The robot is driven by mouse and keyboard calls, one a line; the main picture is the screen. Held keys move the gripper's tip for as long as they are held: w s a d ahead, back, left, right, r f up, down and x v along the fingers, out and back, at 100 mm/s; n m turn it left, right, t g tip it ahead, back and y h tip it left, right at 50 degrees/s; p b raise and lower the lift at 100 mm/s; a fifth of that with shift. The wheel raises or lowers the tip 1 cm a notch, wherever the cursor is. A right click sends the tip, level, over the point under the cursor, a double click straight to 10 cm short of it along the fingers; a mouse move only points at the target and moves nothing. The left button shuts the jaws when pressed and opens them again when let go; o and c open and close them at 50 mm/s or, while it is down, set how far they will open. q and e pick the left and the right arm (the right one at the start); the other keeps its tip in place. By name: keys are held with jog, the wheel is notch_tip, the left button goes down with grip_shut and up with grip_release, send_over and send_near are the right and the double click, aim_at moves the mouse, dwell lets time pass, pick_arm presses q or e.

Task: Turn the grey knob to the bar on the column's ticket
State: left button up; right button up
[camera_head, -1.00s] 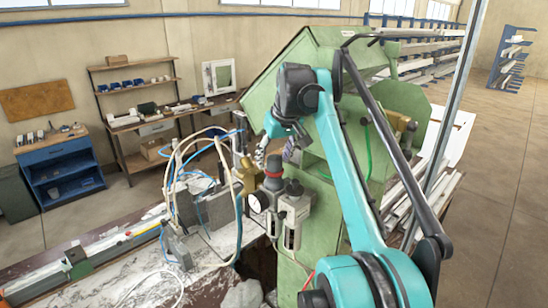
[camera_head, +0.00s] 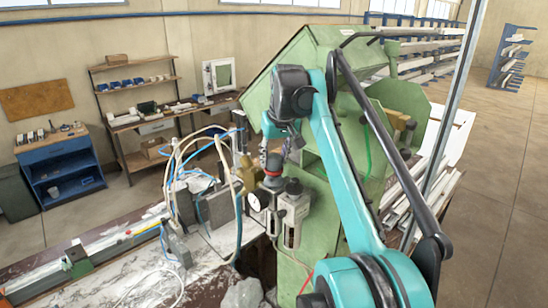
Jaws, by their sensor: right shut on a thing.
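The regulator unit (camera_head: 293,222) with its dial gauge is mounted at the front of the green column (camera_head: 325,205). A dark grey knob (camera_head: 273,163) sits on top of it, above a red ring. My right gripper (camera_head: 272,152) reaches down from the turquoise wrist and is shut on the grey knob. The fingers are small and partly hidden by my wrist. A ticket (camera_head: 293,152) shows on the column just right of the gripper, partly covered; its bar cannot be read. My left gripper is not in view.
Hoses and cables (camera_head: 178,165) loop close to the left of the regulator. The bench (camera_head: 130,265) carries a rail and white dust.

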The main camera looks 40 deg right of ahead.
jog(key=o, duration=1.2)
jog(key=shift+c, duration=0.2)
jog(key=v, duration=1.2)
jog(key=shift+w, duration=0.1)
jog(key=shift+w, duration=0.1)
